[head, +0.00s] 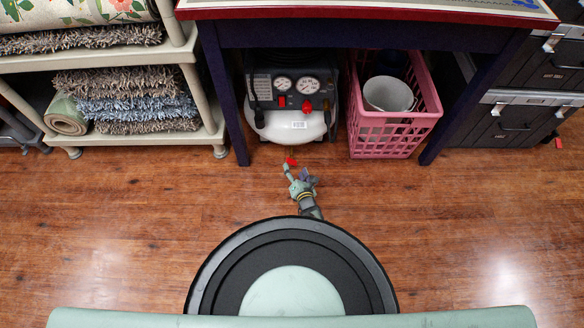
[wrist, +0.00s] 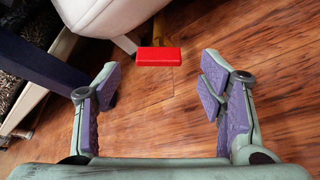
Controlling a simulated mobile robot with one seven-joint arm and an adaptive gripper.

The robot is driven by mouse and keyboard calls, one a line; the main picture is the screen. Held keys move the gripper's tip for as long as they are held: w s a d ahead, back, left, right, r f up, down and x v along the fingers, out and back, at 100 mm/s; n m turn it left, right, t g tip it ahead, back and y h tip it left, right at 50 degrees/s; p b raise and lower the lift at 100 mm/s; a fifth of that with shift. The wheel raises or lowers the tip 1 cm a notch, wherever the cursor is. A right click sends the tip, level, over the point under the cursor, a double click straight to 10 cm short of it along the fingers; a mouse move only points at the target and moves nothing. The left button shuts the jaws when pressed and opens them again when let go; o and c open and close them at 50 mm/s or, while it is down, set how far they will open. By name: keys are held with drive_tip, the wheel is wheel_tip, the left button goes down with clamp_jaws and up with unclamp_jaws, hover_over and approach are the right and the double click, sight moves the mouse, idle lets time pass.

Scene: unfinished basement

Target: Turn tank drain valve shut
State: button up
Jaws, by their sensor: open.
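The tank is the white air compressor body (head: 295,125) under the dark table in the head view; it also shows at the top of the wrist view (wrist: 110,14). The drain valve's red handle (wrist: 158,56) shows low under the tank in the wrist view, with a brass-coloured stem (wrist: 190,50) behind it. The red handle also shows small in the head view (head: 291,161). My gripper (wrist: 160,85) is open and empty, its purple-padded fingers wide apart. The handle lies ahead of the fingertips and between their lines, apart from both pads.
The dark table (head: 226,100) stands over the compressor, with its left leg close by. A pink crate (head: 395,135) holding a white bucket stands to the right. A shelf (head: 205,90) with rolled rugs stands left. The wooden floor in front is clear.

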sight(292, 164)
drive_tip(key=b+x, duration=0.2)
drive_tip(key=x, duration=0.1)
drive_tip(key=shift+w+a+f, duration=0.1)
drive_tip(key=shift+w+f, duration=0.1)
drive_tip(key=shift+w, duration=0.1)
drive_tip(key=shift+w+a, duration=0.1)
drive_tip(key=shift+w, duration=0.25)
drive_tip(key=shift+r, duration=0.1)
drive_tip(key=c, duration=1.2)
drive_tip(key=shift+o, duration=0.2)
